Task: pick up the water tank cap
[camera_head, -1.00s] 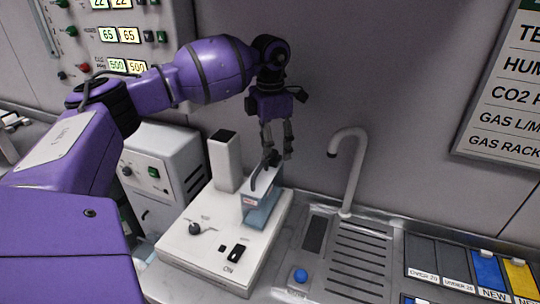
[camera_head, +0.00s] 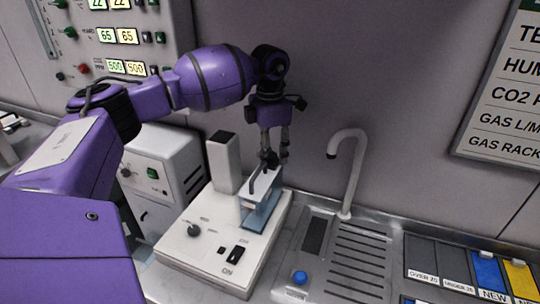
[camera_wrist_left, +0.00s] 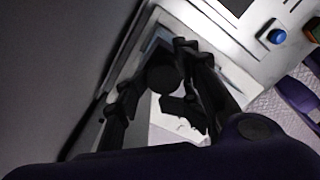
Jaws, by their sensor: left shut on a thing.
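The water tank (camera_head: 262,211) is a small bluish see-through box standing on the white machine (camera_head: 205,243). A dark handle-like part sticks up along its top. My left gripper (camera_head: 271,158) comes down from above, at the back of the tank's top. Its fingers are shut on the dark water tank cap (camera_wrist_left: 163,77), which shows as a round dark piece between the fingers in the left wrist view. In the head view the cap is a small dark lump at the fingertips. I cannot tell whether it still touches the tank. My right gripper is not in view.
A white block-like tower (camera_head: 223,163) stands on the machine left of the tank. A grey curved tap (camera_head: 346,170) rises over a slotted drain (camera_head: 358,258) on the right. A blue button (camera_head: 300,277) is in front. The wall is close behind my gripper.

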